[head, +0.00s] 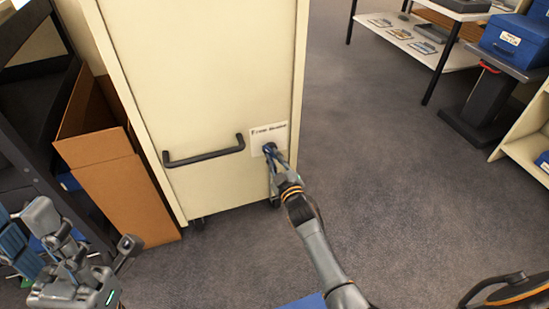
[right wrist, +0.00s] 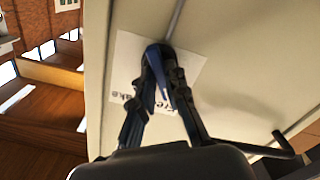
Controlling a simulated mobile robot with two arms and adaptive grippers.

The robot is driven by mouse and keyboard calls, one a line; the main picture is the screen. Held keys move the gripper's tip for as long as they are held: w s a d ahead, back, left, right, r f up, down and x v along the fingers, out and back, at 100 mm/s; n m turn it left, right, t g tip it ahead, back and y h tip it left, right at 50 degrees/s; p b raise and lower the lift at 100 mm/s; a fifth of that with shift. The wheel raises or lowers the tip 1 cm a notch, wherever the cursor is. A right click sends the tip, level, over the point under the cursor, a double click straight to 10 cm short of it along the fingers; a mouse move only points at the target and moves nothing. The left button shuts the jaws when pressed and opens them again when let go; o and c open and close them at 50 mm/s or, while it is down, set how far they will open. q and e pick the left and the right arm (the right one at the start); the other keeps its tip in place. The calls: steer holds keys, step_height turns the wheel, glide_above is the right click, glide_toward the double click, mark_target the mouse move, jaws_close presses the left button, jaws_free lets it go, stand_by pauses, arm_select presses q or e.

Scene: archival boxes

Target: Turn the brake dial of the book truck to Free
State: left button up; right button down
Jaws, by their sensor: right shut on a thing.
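The book truck (head: 215,75) stands upright with its cream end panel facing me. A pale label plate (head: 262,131) with dark lettering is on the panel's lower right; it also shows in the right wrist view (right wrist: 190,70). The lettering is partly covered. My right gripper (head: 271,153) is at this plate, shut on the blue brake dial (right wrist: 157,62). The fingers hide much of the dial, so I cannot tell its exact setting. My left gripper (head: 86,228) is low at the left, away from the truck, its fingers spread and empty.
A black bar handle (head: 205,156) sticks out left of the plate. An open cardboard box (head: 125,195) stands against the truck's left side. Dark shelving is at the far left. A table (head: 455,57) and blue boxes (head: 515,40) are at the right. The grey floor between is clear.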

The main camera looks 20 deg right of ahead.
stand_by(0.5)
steer(key=c, duration=1.4)
jaws_free()
steer(key=shift+o, duration=0.2)
steer(key=s, duration=1.2)
steer(key=shift+d, duration=0.15)
